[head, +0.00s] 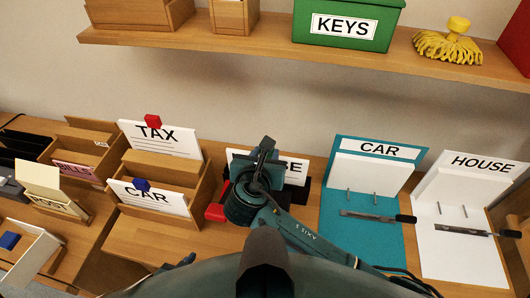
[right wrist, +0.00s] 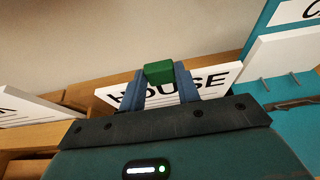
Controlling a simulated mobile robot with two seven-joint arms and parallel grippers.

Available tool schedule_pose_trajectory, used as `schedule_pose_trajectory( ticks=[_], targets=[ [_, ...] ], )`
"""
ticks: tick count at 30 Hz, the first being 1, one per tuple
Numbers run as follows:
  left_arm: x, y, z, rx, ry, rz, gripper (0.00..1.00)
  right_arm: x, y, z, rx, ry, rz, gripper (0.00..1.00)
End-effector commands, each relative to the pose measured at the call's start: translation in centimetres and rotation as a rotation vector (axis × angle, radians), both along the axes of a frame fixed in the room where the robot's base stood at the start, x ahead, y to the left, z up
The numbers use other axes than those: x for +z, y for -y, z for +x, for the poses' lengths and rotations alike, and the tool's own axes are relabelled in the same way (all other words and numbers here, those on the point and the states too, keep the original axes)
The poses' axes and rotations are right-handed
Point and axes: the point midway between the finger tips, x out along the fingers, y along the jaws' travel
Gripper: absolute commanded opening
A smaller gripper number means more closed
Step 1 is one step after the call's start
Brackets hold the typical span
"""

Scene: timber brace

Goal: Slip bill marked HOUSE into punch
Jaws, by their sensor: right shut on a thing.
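The white bill marked HOUSE (head: 296,168) stands upright in the middle of the head view, partly hidden by my right arm. In the right wrist view the HOUSE bill (right wrist: 212,86) is in front of my right gripper (right wrist: 159,74), which is shut on its green tab (right wrist: 159,72). In the head view my right gripper (head: 264,150) is over the bill and hides the tab. A red and black device (head: 215,212), probably the punch, shows in part below the bill. I cannot tell whether the bill's lower edge is in it.
Wooden trays with the TAX bill (head: 160,138) and CAR bill (head: 148,196) stand to the left. A teal CAR binder (head: 360,235) and a white HOUSE binder (head: 455,258) lie open to the right. A shelf (head: 270,42) with a green KEYS box (head: 345,25) runs above.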

Motion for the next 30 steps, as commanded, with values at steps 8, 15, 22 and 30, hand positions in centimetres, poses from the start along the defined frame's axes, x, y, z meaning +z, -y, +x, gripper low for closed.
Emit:
schedule_pose_trajectory(
  ticks=[8, 15, 22, 30],
  targets=[
    [-0.04, 0.00, -0.02, 0.000, 0.000, 0.000, 0.36, 0.06, 0.00, 0.03, 0.001, 0.002, 0.001, 0.38],
    [-0.05, 0.00, -0.02, 0.000, 0.001, 0.000, 0.36, 0.04, -0.01, 0.02, 0.000, 0.001, 0.001, 0.57],
    [-0.06, 0.01, -0.01, 0.000, 0.001, 0.000, 0.36, -0.07, 0.01, -0.01, 0.000, -0.001, 0.000, 0.63],
    [-0.04, 0.01, 0.00, 0.000, 0.001, 0.000, 0.36, -0.04, 0.00, 0.00, 0.000, -0.001, 0.000, 0.79]
  ],
)
